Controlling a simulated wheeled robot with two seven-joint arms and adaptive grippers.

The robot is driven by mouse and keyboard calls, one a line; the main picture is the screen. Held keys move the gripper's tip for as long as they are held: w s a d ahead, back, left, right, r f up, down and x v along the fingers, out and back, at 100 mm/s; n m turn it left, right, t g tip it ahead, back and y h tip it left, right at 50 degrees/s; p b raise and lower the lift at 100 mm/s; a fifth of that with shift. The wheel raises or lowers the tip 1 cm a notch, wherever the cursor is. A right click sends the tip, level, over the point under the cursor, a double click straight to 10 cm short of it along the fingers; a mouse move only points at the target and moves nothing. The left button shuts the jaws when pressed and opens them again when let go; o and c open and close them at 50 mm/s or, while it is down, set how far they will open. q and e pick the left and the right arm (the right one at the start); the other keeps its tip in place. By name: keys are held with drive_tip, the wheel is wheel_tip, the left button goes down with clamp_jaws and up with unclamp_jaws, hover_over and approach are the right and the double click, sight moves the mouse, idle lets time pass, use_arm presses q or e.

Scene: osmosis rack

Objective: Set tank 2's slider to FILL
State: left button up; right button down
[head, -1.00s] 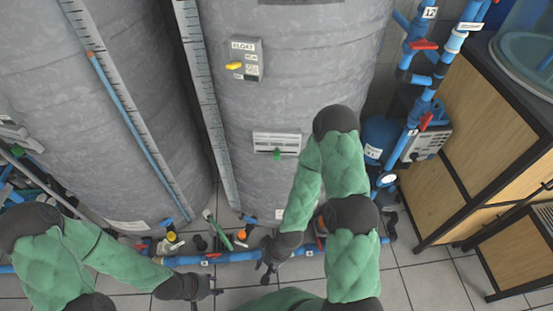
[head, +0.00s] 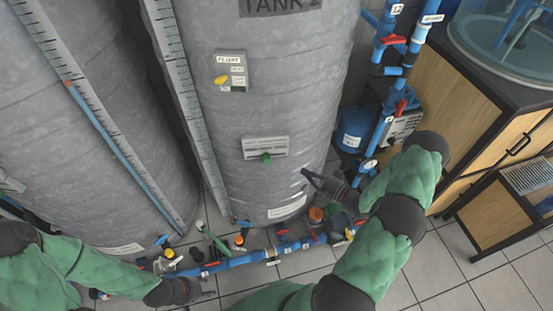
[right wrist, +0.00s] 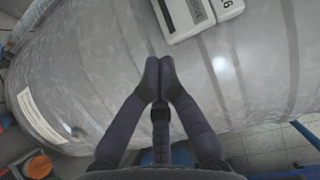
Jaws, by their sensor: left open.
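Tank 2 (head: 290,75) is the large grey cylinder in the middle of the head view. A pale slider plate (head: 252,148) with a green knob (head: 266,157) is on its lower front. Its lettering is too small to read. My right gripper (head: 306,173) is to the right of and below the plate, close to the tank's wall and apart from the knob. In the right wrist view its fingertips (right wrist: 160,62) meet, with nothing seen between them. My left gripper (head: 208,290) is open and low over the floor at the left, away from the tank.
A second grey tank (head: 90,130) stands to the left. Blue pipes with valves (head: 235,262) run along the base. A wooden cabinet (head: 450,110) stands at the right.

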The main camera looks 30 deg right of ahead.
sight(265, 162)
drive_tip(key=shift+y, duration=0.4)
drive_tip(key=x, duration=0.2)
drive_tip(key=b+x, duration=0.1)
drive_tip(key=x, duration=0.2)
drive_tip(key=r+b+x, duration=0.1)
drive_tip(key=x, duration=0.1)
drive_tip(key=shift+w+r, duration=0.1)
drive_tip(key=shift+w, duration=0.25)
drive_tip(key=w+a, duration=0.1)
drive_tip(key=a+b, duration=0.1)
drive_tip(key=shift+w+a, duration=0.35)
drive_tip(key=shift+w, duration=0.05)
drive_tip(key=shift+w+a+b, duration=0.2)
drive_tip(key=shift+a+b, duration=0.1)
drive_tip(key=shift+a, duration=0.2)
drive_tip(key=shift+r, duration=0.1)
drive_tip(key=shift+a, duration=0.15)
drive_tip(key=a, duration=0.1)
drive_tip(key=w+a, duration=0.1)
drive_tip(key=a, duration=0.1)
drive_tip(key=w+a+p, duration=0.1)
drive_tip(key=a, duration=0.1)
drive_tip(key=shift+w, duration=0.1)
drive_tip(key=shift+a, duration=0.2)
drive_tip(key=shift+w, duration=0.1)
